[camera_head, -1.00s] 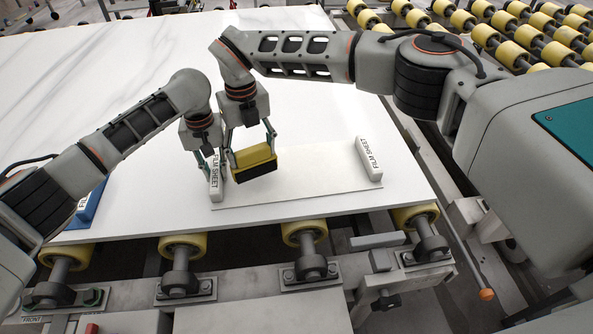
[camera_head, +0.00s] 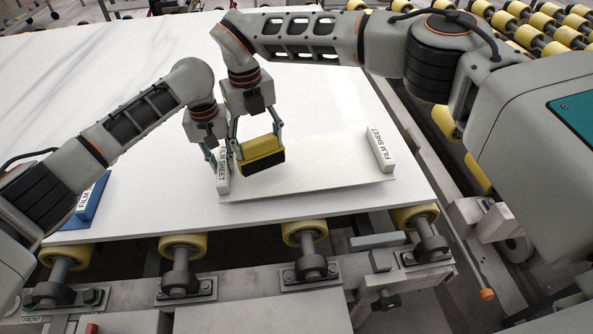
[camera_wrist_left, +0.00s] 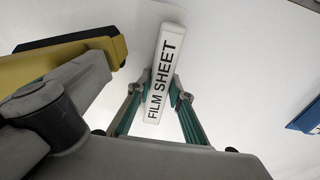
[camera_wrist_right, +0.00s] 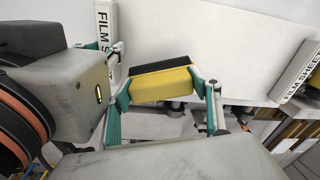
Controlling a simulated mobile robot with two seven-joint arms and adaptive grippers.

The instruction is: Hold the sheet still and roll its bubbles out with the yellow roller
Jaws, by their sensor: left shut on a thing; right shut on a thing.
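The pale film sheet (camera_head: 320,175) lies on the white slab, with a white bar lettered FILM SHEET at each end. My left gripper (camera_head: 217,164) is shut on the left bar (camera_head: 223,182); the bar also shows between its fingers in the left wrist view (camera_wrist_left: 165,75). The right bar (camera_head: 380,148) is free. My right gripper (camera_head: 257,136) is shut on the yellow roller (camera_head: 258,147), a yellow block with a dark face, over the sheet's left end beside the left bar. I cannot tell whether the roller touches the sheet. I can make out no bubbles.
A blue block (camera_head: 95,198) with a white label lies on the slab at the left, partly behind my left arm. The slab (camera_head: 320,90) rests on yellow conveyor rollers (camera_head: 304,231) along its front edge. The slab behind the sheet is clear.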

